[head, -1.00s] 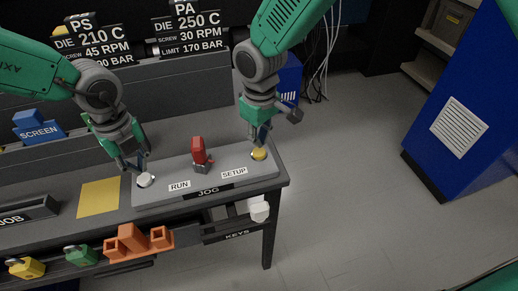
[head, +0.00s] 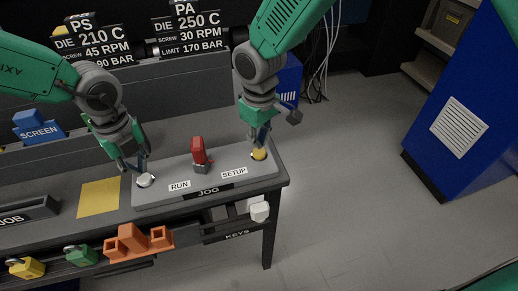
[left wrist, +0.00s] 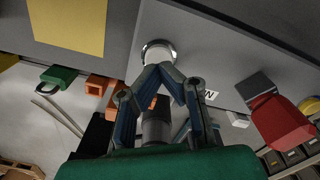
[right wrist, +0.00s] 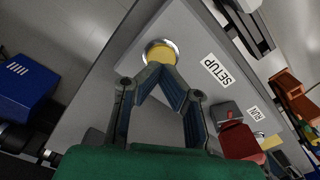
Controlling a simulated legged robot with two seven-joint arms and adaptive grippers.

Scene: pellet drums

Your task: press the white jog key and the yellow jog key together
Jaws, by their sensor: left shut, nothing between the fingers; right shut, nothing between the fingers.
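The white jog key (head: 146,180) sits at the left end of the grey jog panel (head: 215,192). The yellow jog key (head: 259,154) sits at its right end. My left gripper (head: 142,168) is shut and empty, its tips at the white key; in the left wrist view the tips overlap the near edge of the white key (left wrist: 158,53). My right gripper (head: 262,145) is shut and empty, its tips at the yellow key; in the right wrist view they overlap the near edge of the yellow key (right wrist: 161,54). I cannot tell whether either key is pressed down.
A red selector lever (head: 200,152) stands on the panel between the keys, above the RUN and SETUP labels. A yellow sheet (head: 99,198) lies left of the panel. Padlocks, such as a green one (head: 80,255), and an orange block (head: 137,242) are along the front edge.

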